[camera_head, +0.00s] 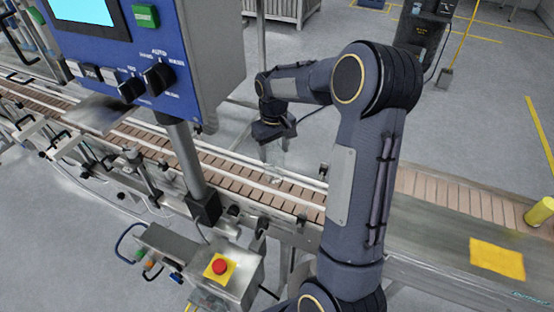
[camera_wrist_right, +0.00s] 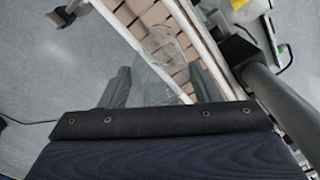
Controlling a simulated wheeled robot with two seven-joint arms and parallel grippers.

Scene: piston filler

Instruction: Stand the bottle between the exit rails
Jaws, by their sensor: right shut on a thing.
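My right gripper (camera_head: 271,143) reaches down over the far side of the conveyor and is shut on a clear bottle (camera_head: 276,162). The see-through bottle hangs below the fingers, close above the belt between or near the rails; I cannot tell whether its base touches. In the right wrist view the bottle (camera_wrist_right: 164,48) shows faintly between the fingers (camera_wrist_right: 160,88), against the brown slats. The exit rails (camera_head: 295,180) run along both sides of the slatted belt (camera_head: 240,172). My left gripper is not in view.
A blue control panel (camera_head: 160,55) on a grey post stands at the left over the conveyor. A box with a red stop button (camera_head: 220,266) sits in front. A yellow square (camera_head: 497,258) and a yellow cylinder (camera_head: 540,211) are at the right end.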

